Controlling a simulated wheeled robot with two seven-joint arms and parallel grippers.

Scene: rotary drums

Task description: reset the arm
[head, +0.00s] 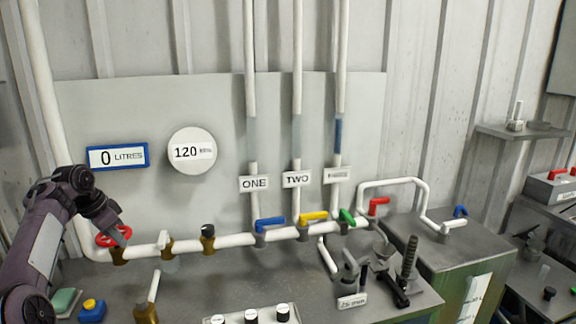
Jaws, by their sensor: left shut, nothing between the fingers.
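My left arm comes in from the left and bends at the wrist. My left gripper (121,236) is shut and empty. It points down in front of the red handwheel (102,240) on the white pipe and covers part of it. I cannot tell whether the fingertips touch the wheel. My right gripper is not in view.
A display reading 0 LITRES (118,157) and a round 120 gauge (192,151) are on the wall panel. Blue (270,224), yellow (314,216), green (347,216) and red (378,204) valve handles line the pipe. A black-handled lever (409,258) stands on the bench.

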